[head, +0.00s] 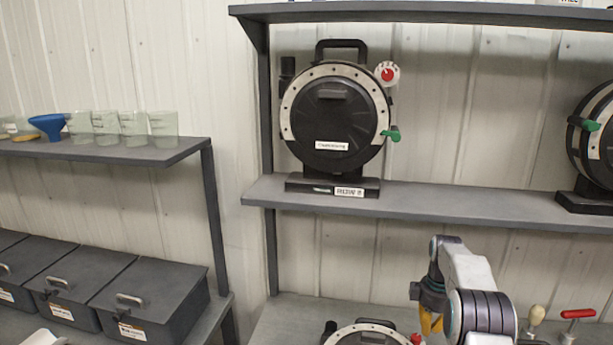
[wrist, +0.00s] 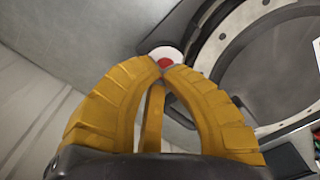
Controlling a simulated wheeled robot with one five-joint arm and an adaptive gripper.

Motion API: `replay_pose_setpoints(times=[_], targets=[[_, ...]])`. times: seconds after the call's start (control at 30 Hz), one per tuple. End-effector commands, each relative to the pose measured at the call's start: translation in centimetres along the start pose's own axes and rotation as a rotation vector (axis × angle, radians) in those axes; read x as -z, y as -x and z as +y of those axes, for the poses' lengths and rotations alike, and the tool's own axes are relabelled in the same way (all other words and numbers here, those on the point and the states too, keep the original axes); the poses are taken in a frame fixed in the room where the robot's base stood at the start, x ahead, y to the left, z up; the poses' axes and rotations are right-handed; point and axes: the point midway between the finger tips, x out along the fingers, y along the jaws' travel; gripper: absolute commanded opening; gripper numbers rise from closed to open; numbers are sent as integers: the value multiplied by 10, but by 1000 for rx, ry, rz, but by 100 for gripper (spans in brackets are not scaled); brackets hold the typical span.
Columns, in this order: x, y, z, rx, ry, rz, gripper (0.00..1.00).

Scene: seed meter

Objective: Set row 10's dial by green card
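In the head view my gripper (head: 431,324) is low, beside the red knob of a round black seed meter (head: 362,333) cut off by the bottom edge. Another seed meter (head: 333,112) stands on the upper shelf, with a red-and-white dial (head: 387,74) and green lever (head: 392,134). Its row label (head: 349,192) is too small to read surely. No green card is recognisable.
A third meter (head: 596,140) is cut off at the right of the upper shelf (head: 430,202). Red and cream-handled tools (head: 577,314) stand right of my arm. At left are a shelf (head: 130,154) with clear beakers and a blue funnel (head: 47,125), and lidded dark boxes (head: 150,290).

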Motion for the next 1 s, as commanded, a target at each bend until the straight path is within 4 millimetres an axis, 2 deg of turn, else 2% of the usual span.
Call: replay_pose_setpoints(times=[0.2,0.47,0.5,0.57,0.77,1.0], targets=[[0,12,0,0,1,0,0],[0,13,0,0,1,0,0],[0,13,0,0,1,0,6],[0,13,0,-1,1,0,0],[1,17,-2,-4,-5,2,0],[3,37,-12,-20,-38,11,0]])
